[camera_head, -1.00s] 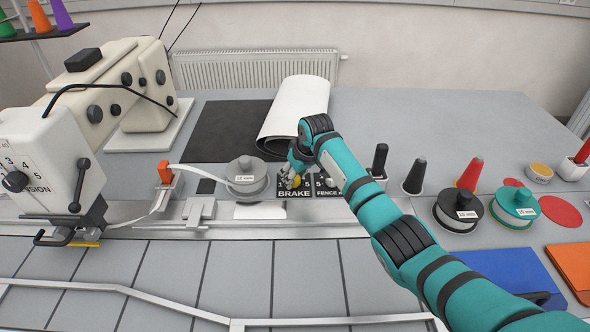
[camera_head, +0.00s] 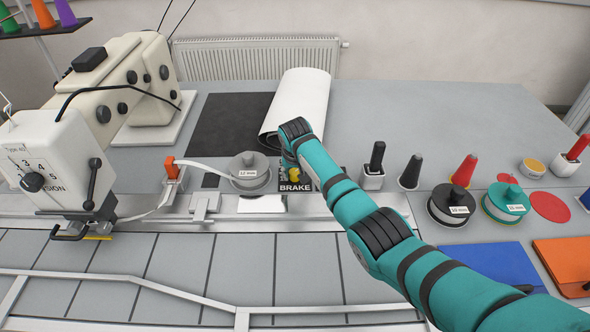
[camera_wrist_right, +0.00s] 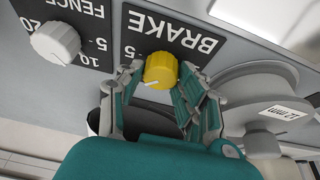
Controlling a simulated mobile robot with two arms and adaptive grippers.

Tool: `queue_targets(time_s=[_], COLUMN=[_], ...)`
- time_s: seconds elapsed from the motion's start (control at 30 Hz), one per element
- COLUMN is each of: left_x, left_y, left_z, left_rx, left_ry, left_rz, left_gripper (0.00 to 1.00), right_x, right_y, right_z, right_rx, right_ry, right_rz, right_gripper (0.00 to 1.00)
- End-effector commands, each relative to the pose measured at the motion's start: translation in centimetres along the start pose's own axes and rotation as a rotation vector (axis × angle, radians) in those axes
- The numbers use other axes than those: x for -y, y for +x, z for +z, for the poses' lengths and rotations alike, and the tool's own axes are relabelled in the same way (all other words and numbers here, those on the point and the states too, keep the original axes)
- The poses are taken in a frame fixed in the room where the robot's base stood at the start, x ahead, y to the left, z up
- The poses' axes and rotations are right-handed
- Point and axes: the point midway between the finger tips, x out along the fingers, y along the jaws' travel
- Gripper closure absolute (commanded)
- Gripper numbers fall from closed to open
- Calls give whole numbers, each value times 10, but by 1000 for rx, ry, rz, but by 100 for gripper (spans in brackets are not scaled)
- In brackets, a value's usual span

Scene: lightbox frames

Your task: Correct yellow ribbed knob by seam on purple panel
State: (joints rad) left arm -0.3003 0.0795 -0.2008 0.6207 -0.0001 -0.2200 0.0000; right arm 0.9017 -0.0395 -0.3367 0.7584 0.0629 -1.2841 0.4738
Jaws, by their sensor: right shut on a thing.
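The yellow ribbed knob (camera_wrist_right: 161,70) sits on the black panel marked BRAKE (camera_wrist_right: 172,35) in the right wrist view. A pale pointer line shows on its face, toward the lower left. No purple shows on this panel. My right gripper (camera_wrist_right: 162,88) is shut on the knob, one teal finger on each side. My left gripper is not in view.
A white knob (camera_wrist_right: 55,43) on the FENCE dial is beside the BRAKE panel. A grey 12 mm spool (camera_head: 249,172) stands left of the panel. The sewing machine (camera_head: 55,165) is at far left. Cones and spools stand at right; the back right table is clear.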

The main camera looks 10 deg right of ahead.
Motion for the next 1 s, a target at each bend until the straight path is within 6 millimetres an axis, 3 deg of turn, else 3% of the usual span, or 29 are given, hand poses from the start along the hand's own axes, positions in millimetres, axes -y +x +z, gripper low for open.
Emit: queue_targets(time_s=[0.4,0.43,0.57,0.87,1.0], left_x=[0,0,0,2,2], left_y=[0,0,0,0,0], left_z=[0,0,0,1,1], left_rx=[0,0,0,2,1], left_ry=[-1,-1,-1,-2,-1], left_rz=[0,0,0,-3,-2], left_gripper=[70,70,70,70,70], right_x=[0,0,0,0,1], right_y=[-1,-1,-1,-1,-10], right_z=[-1,-1,-1,0,-1], right_rx=[-3,-3,-2,-1,-3], right_ry=[5,5,5,5,5], right_rz=[1,1,1,2,0], right_gripper=[96,60,43,42,42])
